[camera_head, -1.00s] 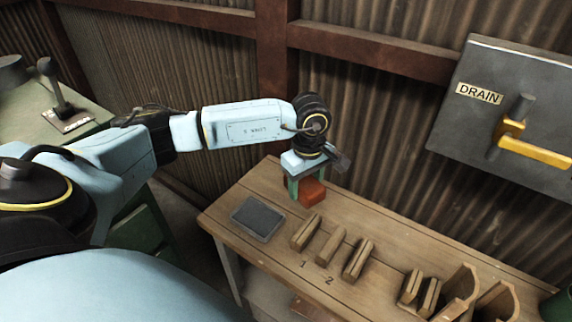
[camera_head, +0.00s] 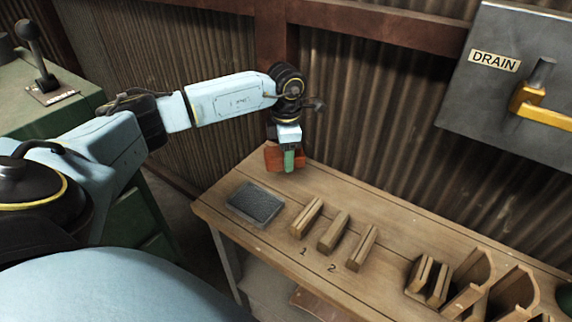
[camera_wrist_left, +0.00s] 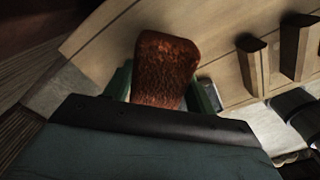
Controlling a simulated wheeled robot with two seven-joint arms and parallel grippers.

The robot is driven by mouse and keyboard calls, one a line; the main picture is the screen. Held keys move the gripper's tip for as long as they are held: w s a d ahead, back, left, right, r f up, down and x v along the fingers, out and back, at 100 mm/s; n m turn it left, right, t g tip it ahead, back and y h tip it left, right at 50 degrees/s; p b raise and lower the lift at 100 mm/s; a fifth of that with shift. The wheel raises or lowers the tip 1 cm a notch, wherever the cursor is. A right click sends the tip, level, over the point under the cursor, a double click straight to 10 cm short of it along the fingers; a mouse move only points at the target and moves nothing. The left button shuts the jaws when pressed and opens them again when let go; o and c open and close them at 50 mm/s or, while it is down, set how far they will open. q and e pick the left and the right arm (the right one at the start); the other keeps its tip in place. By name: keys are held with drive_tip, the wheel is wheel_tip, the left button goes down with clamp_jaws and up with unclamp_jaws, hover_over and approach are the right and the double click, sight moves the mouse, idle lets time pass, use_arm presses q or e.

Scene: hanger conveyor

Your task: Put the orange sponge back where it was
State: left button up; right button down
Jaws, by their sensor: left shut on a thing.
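The orange sponge (camera_head: 272,158) is a rust-orange block at the far left part of the wooden bench, in the head view. My left gripper (camera_head: 288,160) is shut on it, with a green finger across its front. In the left wrist view the sponge (camera_wrist_left: 164,72) stands out between the two green fingers (camera_wrist_left: 164,90). The gripper is above the bench's far edge, behind the dark grey pad (camera_head: 256,203). I cannot tell whether the sponge touches the bench. My right gripper is not in view.
The wooden bench (camera_head: 215,207) holds several wooden blocks (camera_head: 334,232) by the marks 1 and 2, and wooden holders (camera_head: 470,285) at the right. A corrugated wall (camera_head: 380,130) stands behind. A DRAIN panel (camera_head: 480,100) with a yellow lever hangs at the right.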

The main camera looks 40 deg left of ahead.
sight(286, 176)
use_arm(q)
wheel_tip(286, 176, down, 4)
drive_tip(key=shift+f+b, duration=0.1)
drive_tip(key=shift+b, duration=0.25)
drive_tip(key=shift+f, duration=0.25)
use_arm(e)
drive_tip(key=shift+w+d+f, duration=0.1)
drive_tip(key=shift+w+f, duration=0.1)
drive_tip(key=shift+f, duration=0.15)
use_arm(q)
drive_tip(key=o, duration=1)
drive_tip(key=shift+c, duration=0.2)
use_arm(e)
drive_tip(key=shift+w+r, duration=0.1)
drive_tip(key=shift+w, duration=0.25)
